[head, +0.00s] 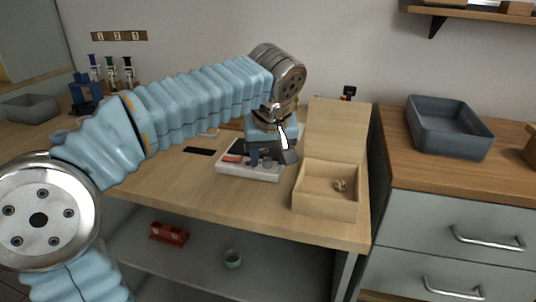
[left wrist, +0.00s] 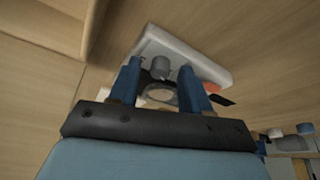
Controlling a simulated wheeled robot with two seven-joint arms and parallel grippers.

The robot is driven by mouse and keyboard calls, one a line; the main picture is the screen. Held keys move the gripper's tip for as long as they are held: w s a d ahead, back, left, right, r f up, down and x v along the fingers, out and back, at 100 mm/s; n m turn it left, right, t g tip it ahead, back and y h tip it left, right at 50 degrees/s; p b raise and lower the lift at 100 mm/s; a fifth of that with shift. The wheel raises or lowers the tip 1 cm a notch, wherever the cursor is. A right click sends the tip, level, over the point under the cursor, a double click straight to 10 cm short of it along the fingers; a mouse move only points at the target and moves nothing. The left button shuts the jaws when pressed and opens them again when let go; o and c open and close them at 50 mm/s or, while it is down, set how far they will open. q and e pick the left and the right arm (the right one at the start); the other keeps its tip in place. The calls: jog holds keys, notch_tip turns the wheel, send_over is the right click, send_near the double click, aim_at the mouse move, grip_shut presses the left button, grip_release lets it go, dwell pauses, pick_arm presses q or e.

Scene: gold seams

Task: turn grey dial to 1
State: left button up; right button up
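A white box (head: 232,170) with a grey dial (head: 267,163) and an orange-red part (head: 232,157) lies on the wooden table. My left gripper (head: 261,157) points down over the box and partly hides it. In the left wrist view, the gripper's two blue fingers (left wrist: 159,70) stand apart. The grey dial (left wrist: 162,66) shows in the gap between the fingertips, with no clear contact on either side. The dial's markings are too small to read. My right gripper is not in view.
An open wooden box (head: 325,205) with a small item inside stands close right of the white box. A dark flat strip (head: 199,151) lies to its left. A grey bin (head: 450,128) sits on the right cabinet.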

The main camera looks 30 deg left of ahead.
pick_arm(q)
jog(key=p+v, duration=0.2)
jog(key=v, duration=1.1)
jog(key=shift+s+r, duration=0.15)
jog(key=shift+r, duration=0.2)
